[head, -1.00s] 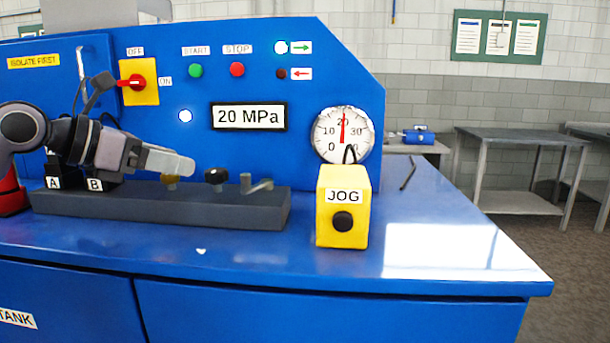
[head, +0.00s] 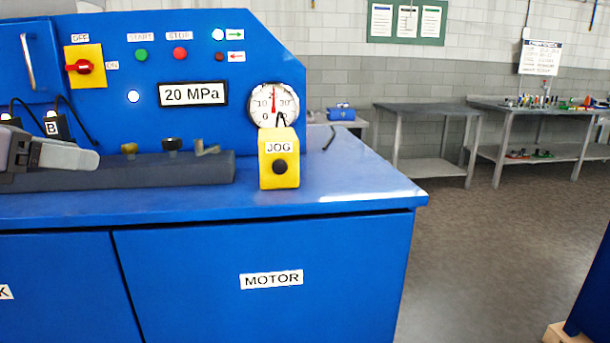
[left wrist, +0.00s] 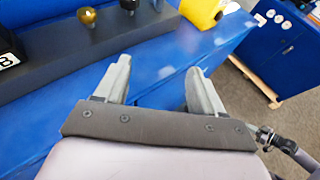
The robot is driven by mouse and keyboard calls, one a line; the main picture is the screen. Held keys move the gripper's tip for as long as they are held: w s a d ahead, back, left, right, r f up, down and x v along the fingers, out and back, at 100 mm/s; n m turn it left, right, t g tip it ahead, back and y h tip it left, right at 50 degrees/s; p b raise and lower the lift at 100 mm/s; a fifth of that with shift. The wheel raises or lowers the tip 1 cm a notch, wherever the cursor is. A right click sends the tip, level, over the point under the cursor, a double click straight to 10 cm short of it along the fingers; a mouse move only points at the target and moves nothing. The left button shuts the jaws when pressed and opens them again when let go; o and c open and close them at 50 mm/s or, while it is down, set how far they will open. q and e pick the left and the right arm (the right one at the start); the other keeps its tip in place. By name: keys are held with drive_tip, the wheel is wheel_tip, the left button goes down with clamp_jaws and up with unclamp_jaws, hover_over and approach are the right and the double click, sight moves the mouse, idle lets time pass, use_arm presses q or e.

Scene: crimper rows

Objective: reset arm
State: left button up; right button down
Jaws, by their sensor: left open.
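My left gripper (head: 85,158) comes in from the left in the head view, in front of the dark valve block (head: 120,176) on the blue machine. In the left wrist view its two fingers (left wrist: 157,88) stand apart with nothing between them, above the blue bench top. The block with its brass and black knobs lies beyond the fingers in that view. The yellow JOG box (head: 279,165) stands on the bench top to the right of the gripper, apart from it. My right gripper does not show.
The blue machine panel (head: 190,60) rises behind, with a 20 MPa display (head: 193,93), a gauge (head: 274,104) and a red rotary switch (head: 84,67). Grey tables (head: 430,108) stand at the back right. The floor (head: 490,250) right of the machine is clear.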

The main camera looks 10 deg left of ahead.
use_arm(q)
drive_tip(key=w+d+f+n+t+h+p, duration=0.15)
drive_tip(key=d+f+n+h+p, duration=0.25)
drive_tip(key=d+f+n+h, duration=0.9)
drive_tip(key=s+d+f+n+t+y+p, duration=0.1)
drive_tip(key=s+d+f+n+t+y, duration=0.15)
drive_tip(key=f+n+y, duration=0.55)
drive_tip(key=s+d+f+n+t+y+p, duration=0.1)
drive_tip(key=s+f+n+y+p, duration=0.15)
drive_tip(key=f+n+y, duration=0.5)
drive_tip(key=s+d+f+n+g+y+p, duration=0.1)
drive_tip(key=s+f+n+g, duration=0.5)
drive_tip(key=s+f+n, duration=0.5)
drive_tip(key=s+f, duration=0.4)
drive_tip(key=f, duration=0.1)
drive_tip(key=shift+s+d+f+y, duration=0.15)
drive_tip(key=shift+s+d+y, duration=0.15)
drive_tip(key=shift+s+y, duration=0.05)
idle(0.5)
